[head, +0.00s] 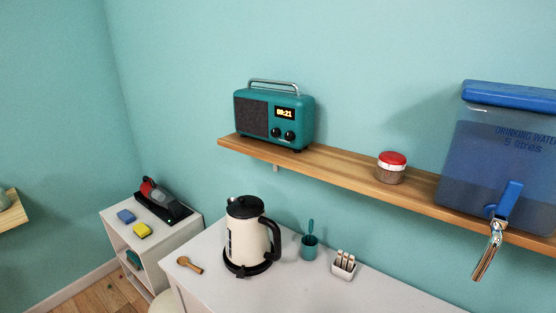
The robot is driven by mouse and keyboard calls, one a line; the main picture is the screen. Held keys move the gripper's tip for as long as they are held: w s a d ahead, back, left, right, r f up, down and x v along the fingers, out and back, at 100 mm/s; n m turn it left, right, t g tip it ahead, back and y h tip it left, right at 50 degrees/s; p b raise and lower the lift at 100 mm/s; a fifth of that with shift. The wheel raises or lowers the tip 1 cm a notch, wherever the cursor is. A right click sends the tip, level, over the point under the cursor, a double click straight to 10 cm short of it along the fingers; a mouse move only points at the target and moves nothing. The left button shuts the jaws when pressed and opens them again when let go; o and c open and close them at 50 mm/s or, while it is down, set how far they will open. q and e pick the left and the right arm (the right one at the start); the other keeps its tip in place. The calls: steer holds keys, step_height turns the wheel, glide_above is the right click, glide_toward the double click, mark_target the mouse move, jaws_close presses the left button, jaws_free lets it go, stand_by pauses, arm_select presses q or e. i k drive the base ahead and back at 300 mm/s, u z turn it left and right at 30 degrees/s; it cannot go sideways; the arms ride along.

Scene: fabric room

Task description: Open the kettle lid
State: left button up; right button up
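A cream kettle (243,240) with a black handle stands upright on its black base (246,268) on the white counter. Its black lid (246,207) sits on top and looks closed. The handle (273,240) is on the right side and the spout is at the upper left. Neither of my grippers shows in the head view, so their positions and states are hidden.
A wooden spoon (189,264) lies left of the kettle. A teal cup (309,247) and a small white holder (343,265) stand to its right. A wooden shelf (340,172) above holds a teal radio (273,115), a red-lidded jar (391,168) and a blue water dispenser (500,150).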

mark_target(246, 206)
steer(key=z, duration=0.9)
steer(key=k, duration=0.5)
steer(key=z, duration=0.05)
